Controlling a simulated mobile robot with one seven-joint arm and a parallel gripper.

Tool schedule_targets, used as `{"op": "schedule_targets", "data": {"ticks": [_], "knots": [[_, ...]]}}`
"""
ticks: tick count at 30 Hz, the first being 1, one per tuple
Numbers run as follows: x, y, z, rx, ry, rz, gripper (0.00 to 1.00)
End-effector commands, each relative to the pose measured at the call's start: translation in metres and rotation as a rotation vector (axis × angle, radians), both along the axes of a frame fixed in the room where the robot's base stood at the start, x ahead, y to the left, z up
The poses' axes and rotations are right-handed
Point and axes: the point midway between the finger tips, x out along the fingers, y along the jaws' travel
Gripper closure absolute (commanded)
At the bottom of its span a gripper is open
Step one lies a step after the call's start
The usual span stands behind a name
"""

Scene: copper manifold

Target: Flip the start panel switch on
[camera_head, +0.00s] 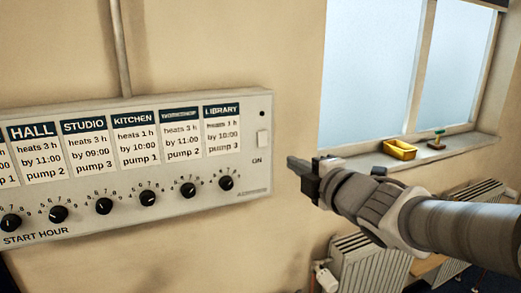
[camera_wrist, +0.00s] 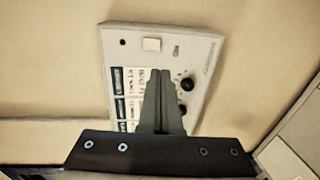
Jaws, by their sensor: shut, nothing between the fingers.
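The start panel (camera_head: 150,190) is a grey box on the wall with room cards and a row of black dials. Its white switch (camera_head: 262,139) sits at the right end, above the word ON. In the wrist view the panel (camera_wrist: 205,50) appears turned, with the switch (camera_wrist: 151,44) near its upper end. My gripper (camera_head: 291,161) is shut and empty, just right of the panel's right end in the head view, a little lower than the switch. In the wrist view the closed fingers (camera_wrist: 161,75) overlap the panel, below the switch in the picture. Contact cannot be told.
A window sill (camera_head: 460,143) to the right holds a yellow tray (camera_head: 399,149) and a small green-topped item (camera_head: 438,139). Radiators (camera_head: 368,265) stand below. A pipe (camera_head: 120,50) runs up from the panel. The wall around the panel's right end is bare.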

Motion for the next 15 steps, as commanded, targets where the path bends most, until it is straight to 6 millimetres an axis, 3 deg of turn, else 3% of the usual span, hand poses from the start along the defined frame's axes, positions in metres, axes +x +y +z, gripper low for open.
{"op": "schedule_targets", "data": {"ticks": [15], "knots": [[0.067,0.029,-0.01,0.0,0.002,0.002,1.0]]}}
